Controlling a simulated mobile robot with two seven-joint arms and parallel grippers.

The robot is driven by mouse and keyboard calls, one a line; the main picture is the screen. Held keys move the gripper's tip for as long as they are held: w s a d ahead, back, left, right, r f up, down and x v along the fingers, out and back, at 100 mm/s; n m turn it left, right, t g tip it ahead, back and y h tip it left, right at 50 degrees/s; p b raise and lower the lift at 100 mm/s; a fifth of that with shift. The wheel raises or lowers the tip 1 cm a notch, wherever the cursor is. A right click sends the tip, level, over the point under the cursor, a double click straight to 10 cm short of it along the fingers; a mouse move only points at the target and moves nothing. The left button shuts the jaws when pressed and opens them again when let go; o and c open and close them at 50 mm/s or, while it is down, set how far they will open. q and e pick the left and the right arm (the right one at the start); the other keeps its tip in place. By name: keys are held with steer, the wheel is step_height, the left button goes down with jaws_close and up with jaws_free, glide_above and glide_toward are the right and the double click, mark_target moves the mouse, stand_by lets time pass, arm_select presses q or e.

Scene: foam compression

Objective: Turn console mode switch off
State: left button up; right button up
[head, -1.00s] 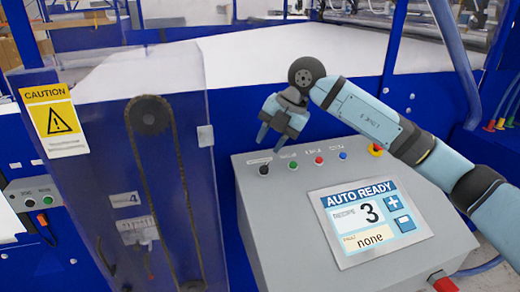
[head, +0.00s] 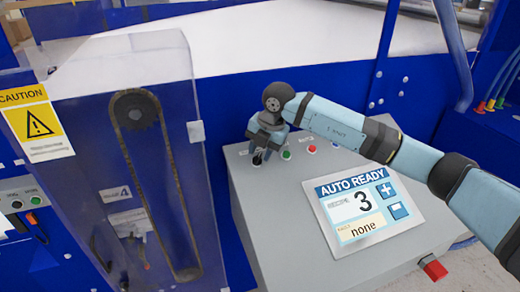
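The grey control console (head: 285,215) stands at the centre right in the head view. The black mode switch (head: 257,159) is the leftmost of the row of controls along the console's upper edge. My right gripper (head: 261,155) points down at the switch, with its fingers right at the knob and partly hiding it. Whether the fingers press on the knob is too small to tell. The console screen (head: 364,208) reads AUTO READY, recipe 3, fault none. My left gripper is not in view.
Green (head: 286,155) and red (head: 312,149) buttons sit just right of the switch. A red control (head: 434,268) is on the console's front right. A clear guard over a chain drive (head: 145,170) with a caution sign (head: 38,125) stands at left.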

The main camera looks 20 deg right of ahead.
steer(key=shift+x, duration=0.85)
steer(key=c, duration=0.6)
